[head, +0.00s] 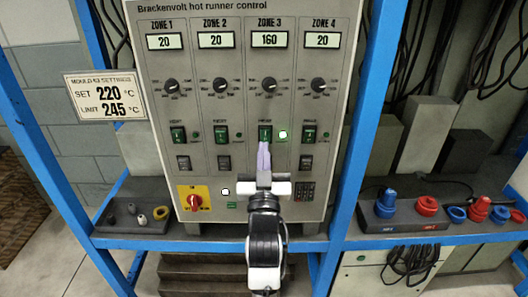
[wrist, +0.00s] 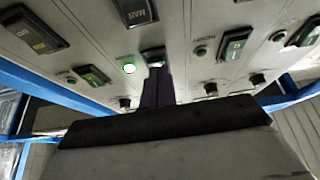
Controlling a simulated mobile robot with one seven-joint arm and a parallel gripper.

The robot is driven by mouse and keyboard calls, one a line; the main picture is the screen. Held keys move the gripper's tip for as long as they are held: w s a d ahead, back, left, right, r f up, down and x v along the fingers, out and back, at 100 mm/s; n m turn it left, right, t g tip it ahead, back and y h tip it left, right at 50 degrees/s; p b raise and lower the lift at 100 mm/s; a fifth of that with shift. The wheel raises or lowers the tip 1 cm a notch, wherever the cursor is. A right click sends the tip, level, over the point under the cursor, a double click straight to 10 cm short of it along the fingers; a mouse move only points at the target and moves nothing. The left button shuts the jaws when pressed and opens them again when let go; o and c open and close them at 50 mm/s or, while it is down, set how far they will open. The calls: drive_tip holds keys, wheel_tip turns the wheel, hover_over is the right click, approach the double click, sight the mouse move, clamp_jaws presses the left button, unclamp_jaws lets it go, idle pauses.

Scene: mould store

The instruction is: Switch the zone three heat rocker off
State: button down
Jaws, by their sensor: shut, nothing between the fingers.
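The zone three heat rocker (head: 265,132) is a green rocker under the ZONE 3 display (head: 269,40), which reads 160. A lamp beside it (head: 283,134) glows bright green-white; it also shows lit in the wrist view (wrist: 128,68). My gripper (head: 264,146) is shut and empty, its purple-grey fingertips at the lower edge of the zone three rocker. In the wrist view the fingers (wrist: 157,88) reach up to a rocker (wrist: 153,55) and partly hide it. I cannot tell whether they touch it.
Similar green rockers sit at zone one (head: 178,134), zone two (head: 222,133) and zone four (head: 309,133), with unlit lamps. A red-yellow rotary switch (head: 195,200) is lower left. Blue posts (head: 355,120) flank the panel. A settings sign (head: 106,96) hangs left.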

idle(0.4)
drive_tip(key=w+t+b, duration=0.1)
drive_tip(key=b, duration=0.2)
drive_tip(key=shift+f+b, duration=0.3)
drive_tip(key=shift+s+f, duration=0.1)
